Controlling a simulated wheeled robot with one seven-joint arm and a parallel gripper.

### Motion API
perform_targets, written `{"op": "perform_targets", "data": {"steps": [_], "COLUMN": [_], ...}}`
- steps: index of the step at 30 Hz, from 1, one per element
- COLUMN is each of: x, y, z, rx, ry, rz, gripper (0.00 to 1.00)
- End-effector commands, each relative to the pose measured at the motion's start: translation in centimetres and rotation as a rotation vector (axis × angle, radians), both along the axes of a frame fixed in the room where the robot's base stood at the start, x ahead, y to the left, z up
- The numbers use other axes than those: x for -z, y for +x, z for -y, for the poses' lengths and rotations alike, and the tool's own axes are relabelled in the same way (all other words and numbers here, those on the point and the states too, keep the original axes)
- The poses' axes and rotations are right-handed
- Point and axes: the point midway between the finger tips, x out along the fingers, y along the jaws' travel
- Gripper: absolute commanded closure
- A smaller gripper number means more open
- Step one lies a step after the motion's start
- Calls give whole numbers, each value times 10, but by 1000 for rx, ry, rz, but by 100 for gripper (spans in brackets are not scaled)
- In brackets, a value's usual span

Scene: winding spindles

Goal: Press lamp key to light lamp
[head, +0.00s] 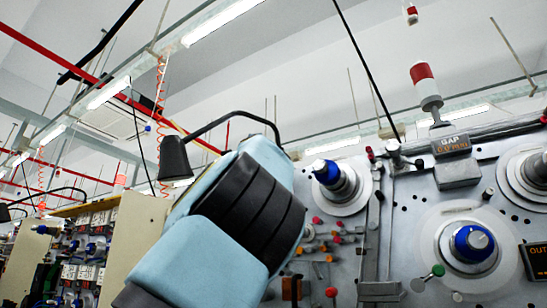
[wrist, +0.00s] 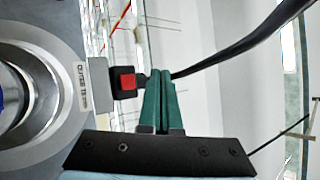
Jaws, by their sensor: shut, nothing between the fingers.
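The lamp (head: 175,158) has a black cone shade on a curved black neck, left of my arm in the head view. Its opening faces down, and I see no glow on it. In the wrist view, a red key (wrist: 128,82) sits on a small black box, and a black neck (wrist: 235,52) curves away to the upper right. My gripper (wrist: 161,75) has green fingers, shut together and empty. The fingertips are just right of the red key in the picture; I cannot tell whether they touch the box. In the head view my arm hides the gripper and key.
A grey machine panel (head: 400,215) with blue-capped spindles (head: 474,243) and small coloured knobs fills the right. A red-and-white signal light (head: 425,85) stands on top. In the wrist view a grey label plate (wrist: 99,86) and round spindle housing (wrist: 50,130) lie left.

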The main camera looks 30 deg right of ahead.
Motion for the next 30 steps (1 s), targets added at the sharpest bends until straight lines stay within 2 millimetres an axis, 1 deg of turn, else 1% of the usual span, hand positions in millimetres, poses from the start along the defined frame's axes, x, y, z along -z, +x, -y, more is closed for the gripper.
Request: {"op": "perform_targets", "data": {"steps": [1, 9, 15, 21, 30], "x": [-4, -5, -3, -1, 0], "y": [3, 22, 32, 37, 38], "z": [6, 39, 58, 66, 68], "rx": [-2, -3, -1, 0, 0], "ry": [4, 4, 3, 1, 0], "rz": [1, 1, 3, 1, 0], "gripper": [100, 100, 100, 100, 100]}}
